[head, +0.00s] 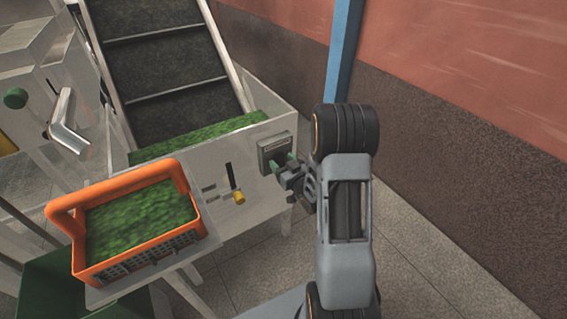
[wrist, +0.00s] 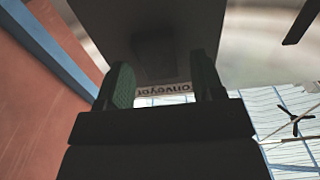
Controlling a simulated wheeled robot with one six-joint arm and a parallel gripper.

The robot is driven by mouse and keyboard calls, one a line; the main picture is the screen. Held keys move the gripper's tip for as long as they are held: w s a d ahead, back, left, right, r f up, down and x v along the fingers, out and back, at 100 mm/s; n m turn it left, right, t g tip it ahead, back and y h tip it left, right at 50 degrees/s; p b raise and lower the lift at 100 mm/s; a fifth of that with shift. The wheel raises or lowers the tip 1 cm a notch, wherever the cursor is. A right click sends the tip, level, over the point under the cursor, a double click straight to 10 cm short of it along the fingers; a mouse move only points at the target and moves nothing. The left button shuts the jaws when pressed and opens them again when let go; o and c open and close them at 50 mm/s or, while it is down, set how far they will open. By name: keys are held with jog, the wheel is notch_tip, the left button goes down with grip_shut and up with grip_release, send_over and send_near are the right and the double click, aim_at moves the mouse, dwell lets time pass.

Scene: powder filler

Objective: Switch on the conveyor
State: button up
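A grey control box (head: 276,147) is mounted on the side of the conveyor's metal feed end. In the wrist view a label reading "Conveyor" (wrist: 165,89), upside down, shows between my fingers beside a dark surface. The conveyor (head: 165,60), with a black ribbed belt, slopes up and away behind the box. My gripper (head: 284,164) is at the front of the control box, with its green-padded fingers pointing at it. In the wrist view my gripper (wrist: 163,85) has its two fingers apart, either side of the dark shape. The switch itself cannot be made out, nor whether the fingers touch anything.
An orange basket (head: 125,184) of green powder stands on the metal ledge to the left. A machine with a metal lever (head: 70,122) is at far left. A blue post (head: 343,50) and wall stand right.

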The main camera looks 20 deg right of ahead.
jog(key=c, duration=0.9)
jog(key=f+b, duration=0.1)
jog(key=b, duration=0.2)
jog(key=shift+t, duration=0.4)
jog(key=shift+f+b, duration=0.15)
jog(key=shift+b, duration=0.85)
jog(key=t+b, duration=0.2)
jog(key=b, duration=0.2)
jog(key=shift+b, duration=0.85)
jog(key=shift+r+t, duration=0.2)
jog(key=shift+t, duration=0.1)
jog(key=shift+r, duration=0.1)
